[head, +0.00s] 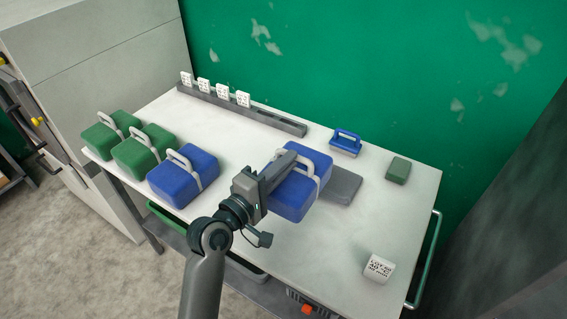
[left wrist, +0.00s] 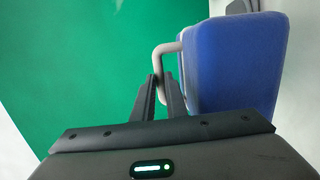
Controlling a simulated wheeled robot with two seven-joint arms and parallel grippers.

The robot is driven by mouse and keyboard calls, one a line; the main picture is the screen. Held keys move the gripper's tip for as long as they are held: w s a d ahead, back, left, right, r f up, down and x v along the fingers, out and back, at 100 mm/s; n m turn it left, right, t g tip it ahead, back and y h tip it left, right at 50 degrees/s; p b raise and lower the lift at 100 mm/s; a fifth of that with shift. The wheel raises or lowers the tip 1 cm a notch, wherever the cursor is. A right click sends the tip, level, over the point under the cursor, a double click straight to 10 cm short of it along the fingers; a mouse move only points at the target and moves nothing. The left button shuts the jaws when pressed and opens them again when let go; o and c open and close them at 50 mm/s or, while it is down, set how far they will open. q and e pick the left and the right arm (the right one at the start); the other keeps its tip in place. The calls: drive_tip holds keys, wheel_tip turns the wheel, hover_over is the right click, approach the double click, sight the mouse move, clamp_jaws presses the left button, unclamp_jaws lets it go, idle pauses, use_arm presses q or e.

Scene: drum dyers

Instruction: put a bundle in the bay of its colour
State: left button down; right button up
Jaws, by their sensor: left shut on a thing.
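My left gripper (head: 288,163) is shut on the pale handle of a blue bundle (head: 300,198). The handle (left wrist: 159,50) shows between the fingers in the left wrist view, with the blue body (left wrist: 235,65) beside them. The held bundle is over the table's middle and partly covers a flat grey pad (head: 343,186); whether it touches the table is unclear. Another blue bundle (head: 180,180) stands on the left, beside two green bundles (head: 137,155) (head: 103,139). No bay is clearly marked out. My right gripper is not in view.
On the white table (head: 310,255), a grey rail (head: 270,122) holds several white cards. A small blue handled piece (head: 345,148) and a green block (head: 398,170) lie at the back right. A green wall rises behind.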

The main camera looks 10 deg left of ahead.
use_arm(q)
drive_tip(key=shift+r, duration=0.1)
idle(0.3)
drive_tip(key=shift+a+f+y+b, duration=0.3)
drive_tip(key=shift+a+f+b, duration=0.1)
drive_tip(key=shift+a, duration=0.05)
drive_tip(key=s+a+f+n+t+y+b, duration=0.1)
drive_tip(key=s+a+n+y+b, duration=0.2)
drive_tip(key=a+y, duration=0.4)
drive_tip(key=shift+a+f+n+t+b, duration=0.4)
drive_tip(key=shift+a+n+b, duration=0.2)
drive_tip(key=shift+a+n, duration=0.55)
drive_tip(key=shift+a, duration=0.1)
